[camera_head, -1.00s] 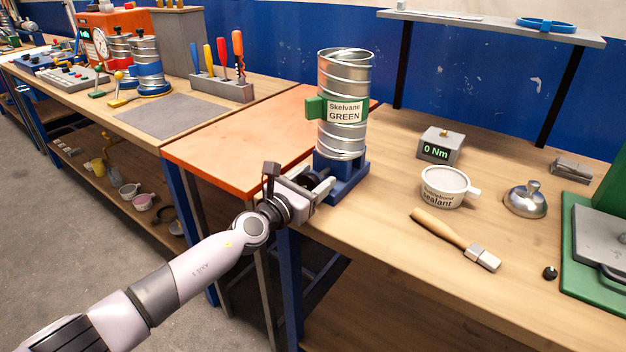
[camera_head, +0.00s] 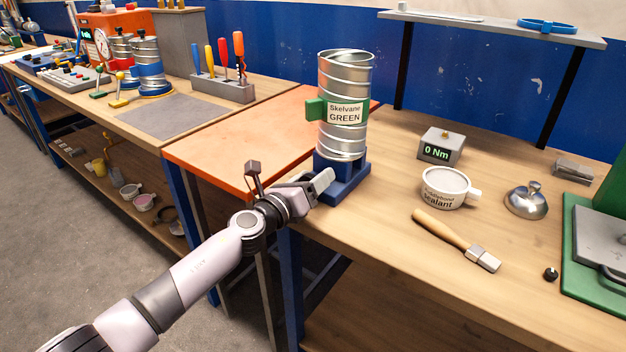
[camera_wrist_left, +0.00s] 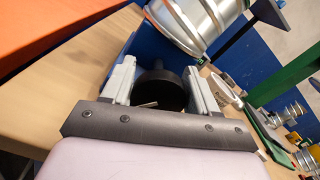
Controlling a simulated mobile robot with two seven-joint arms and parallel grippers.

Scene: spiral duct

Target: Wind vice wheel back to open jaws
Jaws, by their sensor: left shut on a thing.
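The blue vice (camera_head: 345,182) stands at the left front corner of the wooden bench. A silver spiral duct (camera_head: 342,140) stands upright in it, with a green band labelled "Skelvane GREEN" (camera_head: 345,112). My left gripper (camera_head: 322,184) is at the vice's front side. In the left wrist view its two fingers (camera_wrist_left: 160,88) are on either side of a dark round wheel (camera_wrist_left: 160,90), shut on it. The gripper hides the wheel in the head view. The vice jaws are mostly hidden by the duct's base. My right gripper is not in view.
A torque display (camera_head: 440,146) reads 0 Nm. A sealant tub (camera_head: 448,188), a brush (camera_head: 455,240) and a metal dome-shaped thing (camera_head: 526,200) lie to the right on the bench. An orange tabletop (camera_head: 240,145) adjoins at the left.

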